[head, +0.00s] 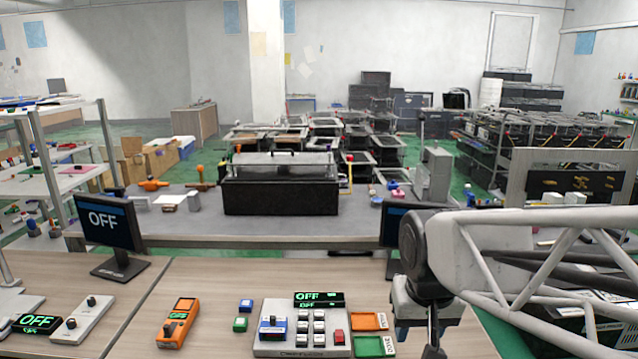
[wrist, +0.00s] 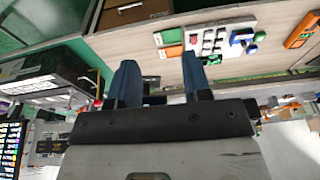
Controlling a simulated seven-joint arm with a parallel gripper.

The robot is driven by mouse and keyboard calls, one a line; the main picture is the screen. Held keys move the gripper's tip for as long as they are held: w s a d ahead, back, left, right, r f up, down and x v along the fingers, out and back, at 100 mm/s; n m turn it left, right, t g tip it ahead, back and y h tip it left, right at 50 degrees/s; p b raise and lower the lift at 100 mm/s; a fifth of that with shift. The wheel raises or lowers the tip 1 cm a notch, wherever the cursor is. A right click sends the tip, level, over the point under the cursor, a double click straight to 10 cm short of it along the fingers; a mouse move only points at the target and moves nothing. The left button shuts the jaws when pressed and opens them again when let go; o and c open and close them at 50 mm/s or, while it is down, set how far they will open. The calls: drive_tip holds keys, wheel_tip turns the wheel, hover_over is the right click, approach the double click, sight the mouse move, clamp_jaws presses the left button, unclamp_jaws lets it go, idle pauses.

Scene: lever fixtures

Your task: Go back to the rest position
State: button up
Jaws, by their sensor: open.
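My gripper shows in the wrist view (wrist: 160,78) with its two blue fingers spread apart and nothing between them. In the head view my arm reaches in from the right and its end hangs over the right part of the wooden table, right of the orange and green trays. The button box (head: 302,328), with a blue-topped switch, white keys and a red button, sits on the table; it also shows in the wrist view (wrist: 217,40). My gripper is apart from the box. The fingertips are partly cut off in the head view.
The orange tray (head: 369,321) and green tray (head: 375,346) lie beside the box. Blue (head: 246,305) and green (head: 240,324) cubes, an orange handheld device (head: 177,322) and a grey switch unit (head: 82,318) are left. A monitor reading OFF (head: 108,222) stands behind. Bare table lies between.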

drive_tip(key=s+d, duration=0.3)
drive_tip(key=s, duration=0.5)
drive_tip(key=shift+s+f, duration=0.35)
